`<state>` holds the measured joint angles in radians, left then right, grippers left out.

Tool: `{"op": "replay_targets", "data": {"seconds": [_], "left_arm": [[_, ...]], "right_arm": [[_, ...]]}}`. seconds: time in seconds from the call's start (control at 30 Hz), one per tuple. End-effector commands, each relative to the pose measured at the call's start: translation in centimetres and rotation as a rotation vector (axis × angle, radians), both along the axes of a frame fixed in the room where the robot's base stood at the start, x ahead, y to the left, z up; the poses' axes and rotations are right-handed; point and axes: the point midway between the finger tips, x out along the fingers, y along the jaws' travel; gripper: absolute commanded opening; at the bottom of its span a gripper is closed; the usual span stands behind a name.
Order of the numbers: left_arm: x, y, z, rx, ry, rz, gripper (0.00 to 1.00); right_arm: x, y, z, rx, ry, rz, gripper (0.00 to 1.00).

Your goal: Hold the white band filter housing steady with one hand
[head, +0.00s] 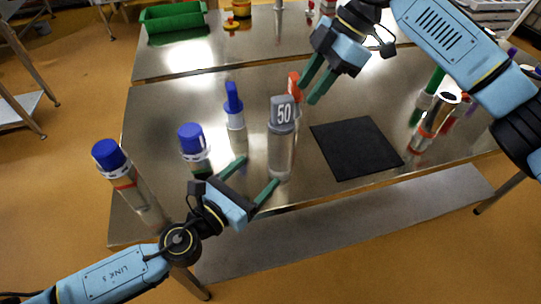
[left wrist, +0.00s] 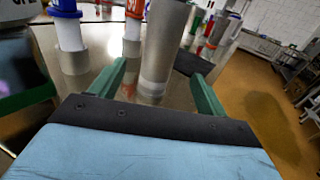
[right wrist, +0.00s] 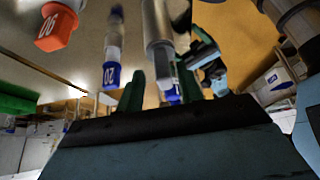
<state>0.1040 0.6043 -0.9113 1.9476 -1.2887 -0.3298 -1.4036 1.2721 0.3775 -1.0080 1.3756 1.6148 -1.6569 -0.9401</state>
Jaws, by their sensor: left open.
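The housing I take for the white band one is a clear-grey cylinder with a grey cap marked 50 (head: 281,150). It stands upright on the steel table, and a pale band shows low on it in the left wrist view (left wrist: 154,84). My left gripper (head: 259,171) is open and low at its left side. In the left wrist view the housing rises ahead, between the two fingers, with no clear contact. My right gripper (head: 307,93) is open and empty, above the table behind and to the right of the housing. In the right wrist view the housing (right wrist: 157,25) appears beyond the fingers.
Blue-capped housings (head: 192,145) stand to the left, one with a red band (head: 122,180) near the edge. An orange-capped one (head: 295,82) is close behind the right fingertips. A black mat (head: 355,147) lies clear at right. A green bin (head: 173,22) is on the back table.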

Motion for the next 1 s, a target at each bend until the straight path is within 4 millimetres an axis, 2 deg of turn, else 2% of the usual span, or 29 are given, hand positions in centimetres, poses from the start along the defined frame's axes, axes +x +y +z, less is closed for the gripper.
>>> {"op": "replay_targets", "data": {"seconds": [0.3,0.5,0.7,1.0], "left_arm": [[5.2,-3.8,0.2,-0.003,-0.001,-0.001,0.76],[7.7,-5.7,0.1,-0.003,0.001,-0.001,0.76],[9.1,-6.7,0.0,-0.002,0.002,-0.002,0.76],[9.4,-6.8,0.0,-0.002,0.003,-0.001,0.76]], "right_arm": [[0.0,0.0,0.0,0.000,0.000,0.000,0.36],[0.0,0.0,0.0,0.000,0.000,0.000,0.36],[0.0,0.0,0.0,0.000,0.000,0.000,0.36],[0.0,0.0,0.0,0.000,0.000,0.000,0.36]]}}
